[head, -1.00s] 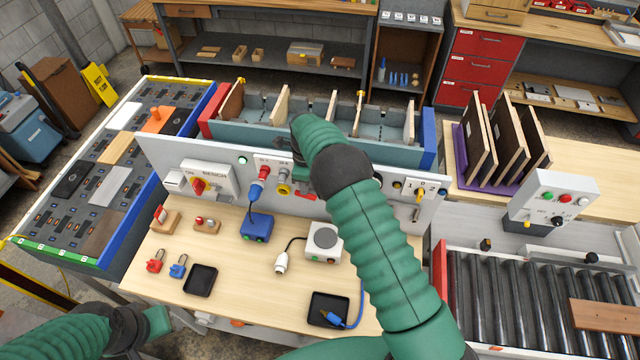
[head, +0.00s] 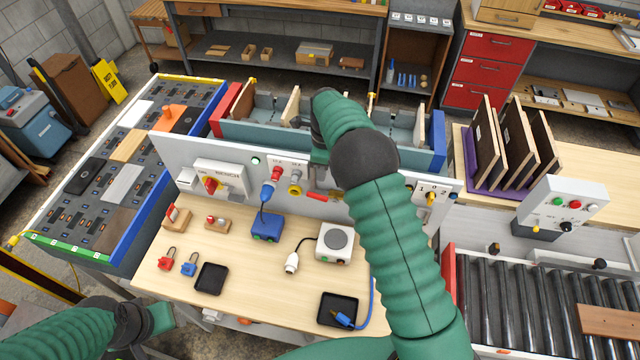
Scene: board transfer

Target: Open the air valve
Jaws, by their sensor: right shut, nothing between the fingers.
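A red lever (head: 317,197), which looks like the air valve's handle, sits on the white upright panel (head: 210,158) at the back of the bench. It lies nearly level, tilted slightly down to the right. My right gripper (head: 318,170) is shut and empty, just above the lever in the picture and close to the panel. My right arm hides part of the panel to the right of the lever. My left gripper (head: 160,318) is low at the left, away from the panel; its fingers are not clear.
A blue box (head: 266,227), a white box (head: 335,243) and black trays (head: 211,278) stand on the bench.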

